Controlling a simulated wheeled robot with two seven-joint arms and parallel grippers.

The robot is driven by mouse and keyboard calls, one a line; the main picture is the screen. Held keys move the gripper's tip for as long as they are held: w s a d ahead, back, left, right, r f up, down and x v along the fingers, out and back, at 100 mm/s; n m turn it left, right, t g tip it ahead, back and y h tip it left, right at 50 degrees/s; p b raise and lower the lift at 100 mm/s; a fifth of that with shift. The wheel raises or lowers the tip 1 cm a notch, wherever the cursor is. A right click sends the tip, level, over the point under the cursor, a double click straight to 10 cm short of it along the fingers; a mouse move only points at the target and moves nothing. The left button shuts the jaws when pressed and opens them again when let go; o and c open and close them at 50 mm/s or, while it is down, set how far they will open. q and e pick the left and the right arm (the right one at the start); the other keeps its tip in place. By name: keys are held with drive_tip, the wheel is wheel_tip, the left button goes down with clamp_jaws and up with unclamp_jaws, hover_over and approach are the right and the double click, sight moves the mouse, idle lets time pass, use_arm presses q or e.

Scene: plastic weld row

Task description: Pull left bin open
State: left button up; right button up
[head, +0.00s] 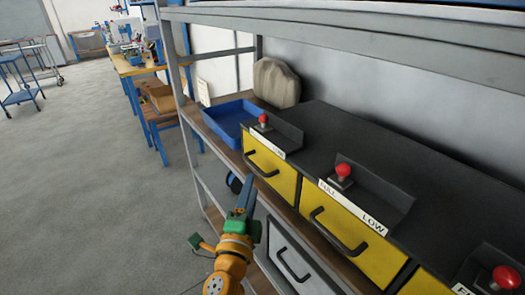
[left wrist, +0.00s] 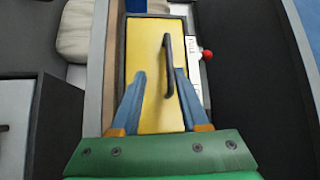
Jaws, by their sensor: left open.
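The left bin (head: 278,183) is a yellow drawer front in the shelf row. It has a dark curved handle (head: 262,168) and looks closed. My left gripper (head: 249,184) is just in front of and below this handle in the head view. In the left wrist view, the yellow bin front (left wrist: 143,40) lies beyond my open fingers (left wrist: 160,73). The handle (left wrist: 168,60) appears between the fingertips, closer to the right finger. I cannot tell whether the fingers reach around it. My right gripper is not in view.
A second yellow bin (head: 355,240) stands to the right, with a label. Red knobs (head: 343,170) sit on the dark top. A blue tray (head: 232,118) and a beige sack-like object (head: 276,83) are at the far end. A grey drawer (head: 290,262) is below. Open floor lies left.

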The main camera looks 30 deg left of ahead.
sight(254, 165)
use_arm(q)
drive_tip(key=w+a, duration=0.1)
drive_tip(key=w+a+r+p, duration=0.1)
drive_tip(key=w, duration=0.1)
drive_tip(key=w+a+r, duration=0.1)
drive_tip(key=w, duration=0.1)
drive_tip(key=shift+w+r+p, duration=0.15)
drive_tip(key=shift+w+p, duration=0.1)
drive_tip(key=shift+p, duration=0.1)
drive_tip(key=shift+w, duration=0.2)
drive_tip(key=shift+s, duration=0.15)
clamp_jaws()
idle(0.8)
